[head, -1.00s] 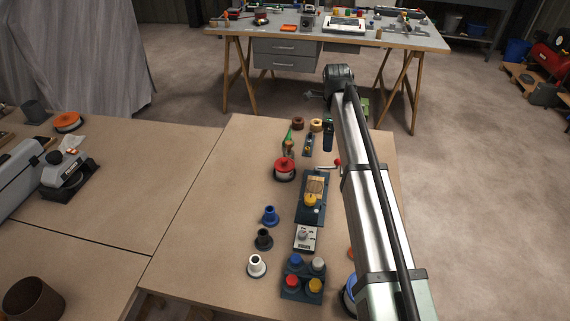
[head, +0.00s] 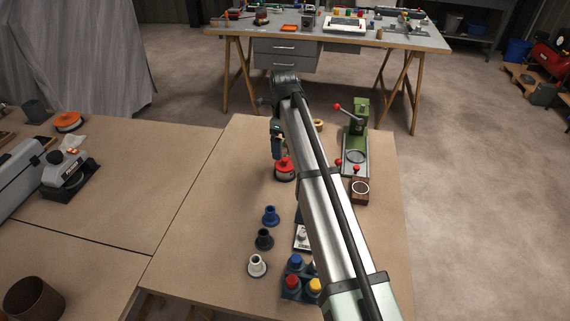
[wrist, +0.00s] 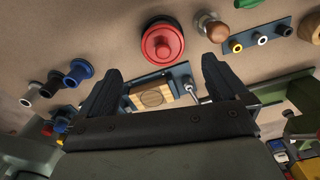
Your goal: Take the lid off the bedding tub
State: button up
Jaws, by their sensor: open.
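A short round tub with a red knobbed lid, which I take as the bedding tub (head: 287,177), stands on the brown bench. Its red lid (head: 284,163) is on it. In the wrist view the lid (wrist: 160,43) shows from above as a red disc with a raised round knob. My gripper (head: 279,153) hangs close above and behind the tub in the head view. In the wrist view its two dark fingers (wrist: 160,70) are spread apart with nothing between them. The lid lies beyond the fingertips, in line with the gap; I see no contact.
A green press (head: 357,140) with red-knobbed levers stands right of my arm. Blue, black and white flanged pieces (head: 264,238) stand nearer, beside a dark block with coloured caps (head: 299,287). Bench left of the tub is clear.

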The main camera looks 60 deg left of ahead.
aim_at(285, 159)
jog(key=shift+w+f, duration=0.15)
jog(key=shift+f, duration=1.75)
jog(key=shift+w+f, duration=0.1)
jog(key=shift+f, duration=1.75)
jog(key=c, duration=1)
jog(key=shift+r, duration=0.15)
